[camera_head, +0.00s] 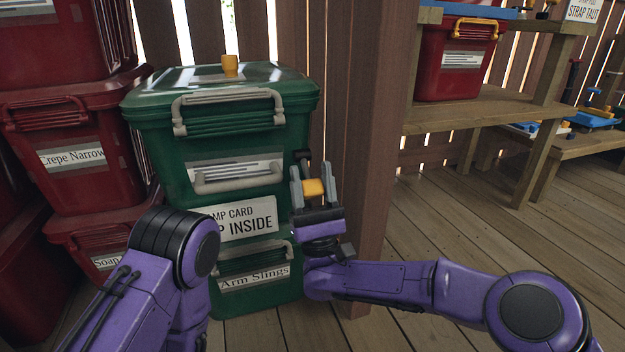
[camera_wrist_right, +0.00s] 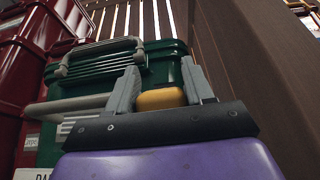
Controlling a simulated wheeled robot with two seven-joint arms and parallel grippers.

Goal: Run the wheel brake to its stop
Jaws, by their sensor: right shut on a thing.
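A small yellow-orange piece (camera_head: 314,187), which appears to be the wheel brake's handle, sits between the fingers of my right gripper (camera_head: 314,184) at the right front corner of the green bin stack. It also shows in the right wrist view (camera_wrist_right: 160,98), between the two grey fingers (camera_wrist_right: 162,92). My right gripper is shut on it. How the piece is mounted is hidden by the fingers, and no wheel shows. My left arm comes in at the lower left, but its gripper is not in view.
The green lidded bin (camera_head: 222,110) with grey handles has a yellow knob (camera_head: 230,66) on top. Red bins (camera_head: 72,145) stand close at its left. A brown post (camera_head: 372,130) rises just right of my right gripper. A wooden shelf (camera_head: 480,112) stands farther right.

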